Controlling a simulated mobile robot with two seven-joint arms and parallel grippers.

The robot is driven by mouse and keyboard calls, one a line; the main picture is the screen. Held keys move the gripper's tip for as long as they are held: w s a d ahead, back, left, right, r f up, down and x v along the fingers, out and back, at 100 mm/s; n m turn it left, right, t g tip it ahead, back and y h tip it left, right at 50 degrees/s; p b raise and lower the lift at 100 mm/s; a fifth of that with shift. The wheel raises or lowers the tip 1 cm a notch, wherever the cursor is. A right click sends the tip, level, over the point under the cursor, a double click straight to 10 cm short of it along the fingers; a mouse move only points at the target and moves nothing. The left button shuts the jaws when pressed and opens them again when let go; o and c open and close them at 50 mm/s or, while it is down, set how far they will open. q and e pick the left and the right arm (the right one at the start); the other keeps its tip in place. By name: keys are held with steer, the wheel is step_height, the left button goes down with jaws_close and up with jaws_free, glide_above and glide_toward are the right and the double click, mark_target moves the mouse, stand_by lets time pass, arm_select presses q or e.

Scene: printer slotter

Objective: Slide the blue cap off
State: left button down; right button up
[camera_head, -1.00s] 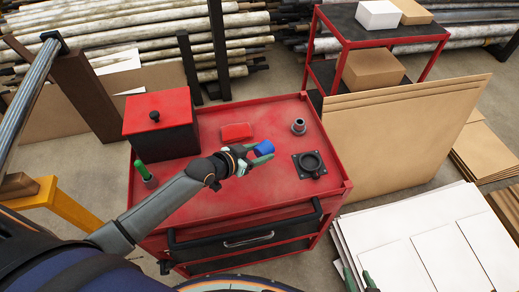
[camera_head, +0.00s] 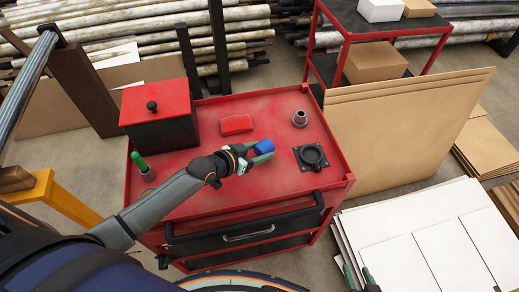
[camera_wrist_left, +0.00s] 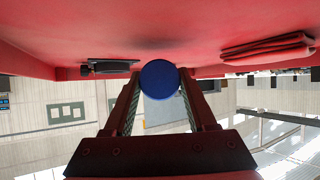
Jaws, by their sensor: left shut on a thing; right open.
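The blue cap (camera_head: 264,146) is between the fingertips of my left gripper (camera_head: 262,153), above the red cart top, in the head view. In the left wrist view the blue cap (camera_wrist_left: 159,79) shows as a round blue face, and my left gripper (camera_wrist_left: 160,90) is shut on it from both sides. Whether anything sits behind the cap is hidden. My right gripper (camera_head: 358,279) is open and empty at the bottom edge of the head view, low beside the cart.
On the red cart (camera_head: 215,190) stand a black box with a red lid (camera_head: 158,118), a green-handled tool (camera_head: 140,161), a folded red cloth (camera_head: 236,124), a grey ring fitting (camera_head: 300,118) and a black flanged mount (camera_head: 311,157). White panels (camera_head: 425,240) lie at right.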

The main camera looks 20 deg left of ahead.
arm_select(q)
steer(key=shift+f+b, duration=0.45)
steer(key=shift+f, duration=0.25)
steer(key=shift+f, duration=0.15)
steer(key=shift+c, duration=0.6)
jaws_free()
steer(key=p+v, duration=0.1)
steer(key=v, duration=1.1)
steer(key=shift+s+r, duration=0.2)
steer(key=shift+r, duration=0.05)
